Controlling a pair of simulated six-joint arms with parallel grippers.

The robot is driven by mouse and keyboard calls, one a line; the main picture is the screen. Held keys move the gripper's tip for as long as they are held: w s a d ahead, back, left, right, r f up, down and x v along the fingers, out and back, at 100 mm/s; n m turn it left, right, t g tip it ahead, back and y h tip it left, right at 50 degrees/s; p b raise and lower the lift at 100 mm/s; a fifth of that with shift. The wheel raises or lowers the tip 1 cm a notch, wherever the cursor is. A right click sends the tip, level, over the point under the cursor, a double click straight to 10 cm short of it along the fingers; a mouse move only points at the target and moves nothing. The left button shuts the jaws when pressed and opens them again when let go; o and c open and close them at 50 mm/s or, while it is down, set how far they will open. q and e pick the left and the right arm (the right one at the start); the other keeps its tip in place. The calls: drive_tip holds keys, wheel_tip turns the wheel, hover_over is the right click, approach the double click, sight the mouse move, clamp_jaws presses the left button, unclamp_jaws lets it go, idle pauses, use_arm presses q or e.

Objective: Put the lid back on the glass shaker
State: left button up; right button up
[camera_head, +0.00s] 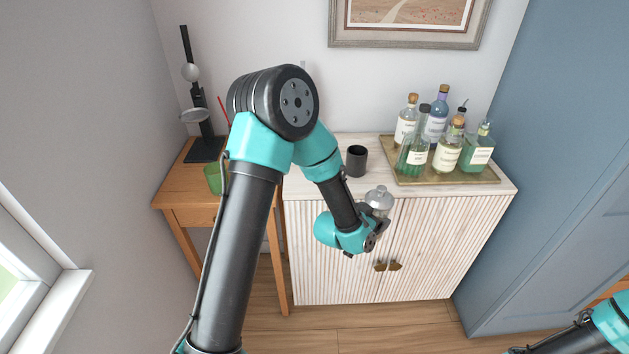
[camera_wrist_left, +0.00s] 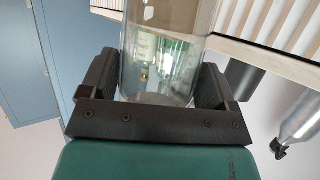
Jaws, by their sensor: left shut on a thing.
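My left gripper (camera_head: 376,222) is shut on the glass shaker (camera_head: 378,203) in front of the cabinet's front edge. In the head view the shaker looks grey and domed, with a narrower knob-like top. In the left wrist view the clear cylinder of the glass shaker (camera_wrist_left: 170,45) sits between the two dark fingers (camera_wrist_left: 160,95). I cannot tell whether the grey top is the lid, and no separate lid can be made out for sure. My right gripper is out of view; only part of my right arm shows at lower right.
A black cup (camera_head: 357,161) stands on the white ribbed cabinet (camera_head: 330,203). A brass tray (camera_head: 420,178) with several bottles is at its right. A wooden table (camera_head: 172,186) at left bears a black stand (camera_head: 203,145) and a green cup (camera_head: 212,179). My left arm hides part of the cabinet top.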

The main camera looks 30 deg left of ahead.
use_arm(q)
drive_tip(key=s+a+r+n+y, duration=0.3)
drive_tip(key=a+r, duration=0.3)
drive_tip(key=a, duration=0.2)
drive_tip(key=s+a+r+n+y, duration=0.2)
drive_tip(key=s+a+r+y, duration=0.1)
drive_tip(key=a+r, duration=0.4)
drive_tip(key=shift+s+a+r+n+t+y, duration=0.15)
drive_tip(key=shift+s+a+n+t+y, duration=0.2)
drive_tip(key=shift+s+a, duration=0.35)
drive_tip(key=w+a+f, duration=0.1)
drive_tip(key=w+a, duration=0.7)
drive_tip(key=w, duration=0.4)
drive_tip(key=shift+w+f, duration=0.2)
drive_tip(key=shift+w, duration=0.2)
drive_tip(key=shift+w+a+f, duration=0.1)
drive_tip(key=shift+w+f, duration=0.1)
drive_tip(key=shift+f, duration=0.7)
drive_tip(key=shift+w+a+f, duration=0.1)
drive_tip(key=shift+w+f, duration=0.05)
drive_tip(key=shift+f, duration=0.75)
drive_tip(key=shift+f, duration=0.15)
